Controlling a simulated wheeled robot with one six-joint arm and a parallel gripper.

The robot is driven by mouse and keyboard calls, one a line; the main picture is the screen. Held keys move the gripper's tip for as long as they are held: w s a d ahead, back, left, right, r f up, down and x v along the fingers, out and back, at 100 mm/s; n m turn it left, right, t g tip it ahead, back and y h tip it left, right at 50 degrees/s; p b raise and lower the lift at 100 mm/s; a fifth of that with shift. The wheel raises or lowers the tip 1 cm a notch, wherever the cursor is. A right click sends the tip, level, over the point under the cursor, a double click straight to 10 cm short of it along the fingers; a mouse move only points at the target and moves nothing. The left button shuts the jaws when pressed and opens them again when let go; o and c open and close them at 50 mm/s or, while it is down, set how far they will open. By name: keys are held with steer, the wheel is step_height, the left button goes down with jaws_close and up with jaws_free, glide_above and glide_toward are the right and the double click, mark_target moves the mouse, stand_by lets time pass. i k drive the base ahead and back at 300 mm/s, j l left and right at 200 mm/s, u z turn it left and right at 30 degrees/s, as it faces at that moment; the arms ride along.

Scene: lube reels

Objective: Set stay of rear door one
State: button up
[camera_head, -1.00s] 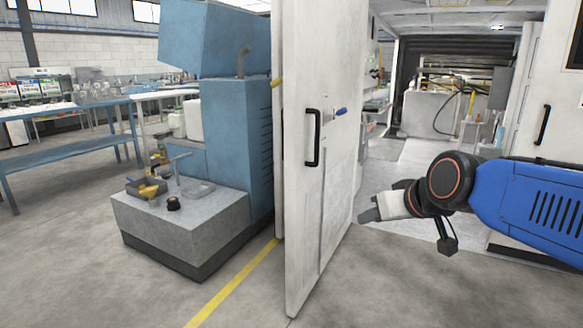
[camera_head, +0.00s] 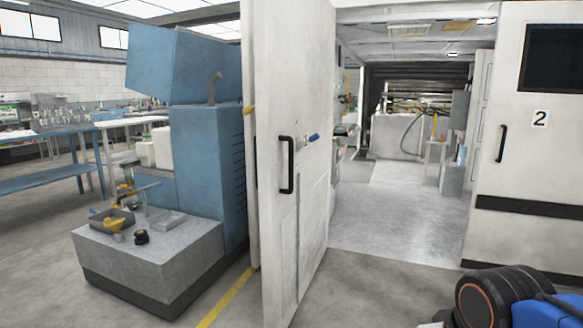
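A white rear door (camera_head: 285,120) stands swung open in the middle of the view, seen at a steep angle. It has a black pull handle (camera_head: 287,165). A small blue-gripped lever (camera_head: 313,137), possibly its stay, sticks out from the door near handle height. Whether the stay is engaged cannot be told. To the right, the other rear door (camera_head: 545,165) carries a "2" label and a black handle. My arm's wrist shows low at the bottom right, well apart from the open door. My gripper's fingers are below the picture's edge.
The doorway between the doors opens onto a clear grey floor (camera_head: 400,215) with equipment at the back. A blue machine (camera_head: 205,140) on a grey plinth (camera_head: 150,262) stands close left of the open door. A yellow floor line (camera_head: 228,298) runs beside it.

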mark_target(316, 136)
steer(key=i+j+z, duration=0.45)
steer(key=j, duration=1.25)
steer(key=i+j+z, duration=0.2)
steer(key=j+z, duration=0.3)
steer(key=j, duration=1.25)
steer(key=k+j+z, duration=0.15)
steer(key=j+z, duration=0.3)
steer(key=j, duration=1.3)
steer(key=i+l+u, duration=0.15)
steer(key=l, duration=0.4)
steer(key=i+l+u, duration=0.1)
steer(key=l, duration=0.45)
steer(key=i+l+u, duration=0.15)
steer(key=l, duration=0.4)
steer(key=l+u, duration=0.1)
steer(key=l, duration=0.45)
